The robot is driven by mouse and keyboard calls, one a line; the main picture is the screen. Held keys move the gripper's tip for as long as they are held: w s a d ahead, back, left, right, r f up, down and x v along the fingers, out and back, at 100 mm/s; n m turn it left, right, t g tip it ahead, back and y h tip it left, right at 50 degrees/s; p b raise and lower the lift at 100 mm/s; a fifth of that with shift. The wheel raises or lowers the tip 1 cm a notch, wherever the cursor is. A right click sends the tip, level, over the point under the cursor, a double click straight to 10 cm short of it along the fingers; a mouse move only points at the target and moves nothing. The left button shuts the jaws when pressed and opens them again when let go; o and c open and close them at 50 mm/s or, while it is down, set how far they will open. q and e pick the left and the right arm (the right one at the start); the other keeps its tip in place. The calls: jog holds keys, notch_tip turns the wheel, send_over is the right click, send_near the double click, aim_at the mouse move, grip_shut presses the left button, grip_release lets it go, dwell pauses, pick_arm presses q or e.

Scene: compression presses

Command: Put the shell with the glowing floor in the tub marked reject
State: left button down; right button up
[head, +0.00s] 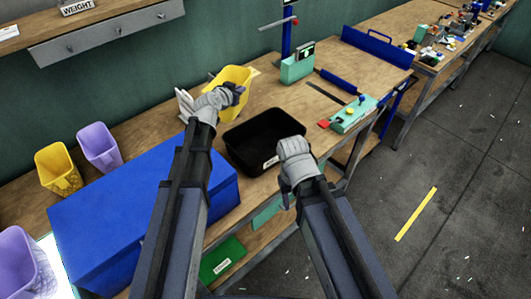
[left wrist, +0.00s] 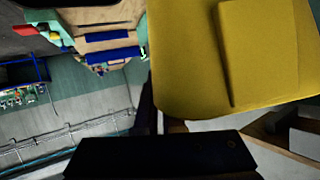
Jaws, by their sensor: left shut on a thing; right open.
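My left gripper (head: 236,92) is shut on a yellow shell (head: 232,78), which is upright and open at the top, at or just above the bench. The shell fills the upper right of the left wrist view (left wrist: 205,60). Its floor is hidden, so I cannot tell if it glows. A black tub (head: 238,150) with a small white label stands on the bench, right of the held shell. A green tub (head: 230,248) with a white label sits lower, below the bench top. Neither label is readable. My right gripper (head: 291,143) is open and empty by the black tub's right side.
A blue box (head: 120,205) stands left of my left arm. Another yellow shell (head: 52,160) and a purple shell (head: 97,142) stand behind it. A teal press (head: 297,67) and a teal device (head: 352,115) stand farther right.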

pick_arm(q)
jog(key=s+d+f+m+g+h+b, duration=0.1)
jog(key=s+d+f+m+h, duration=0.15)
jog(key=d, duration=0.45)
jog(key=s+d+f+m+g+h+b, duration=0.1)
jog(key=s+d+m+g+h+b, duration=0.15)
jog(key=d, duration=0.45)
notch_tip(320, 180, down, 10)
jog(key=b, duration=0.9)
jog(key=shift+a+r+t+h, duration=0.15)
jog(key=shift+t+h, duration=0.15)
jog(key=shift+t, duration=0.15)
jog(key=shift+f+b, duration=0.6)
jog(key=shift+b, duration=0.1)
jog(key=c, duration=1)
grip_release()
jog(key=shift+r, duration=0.1)
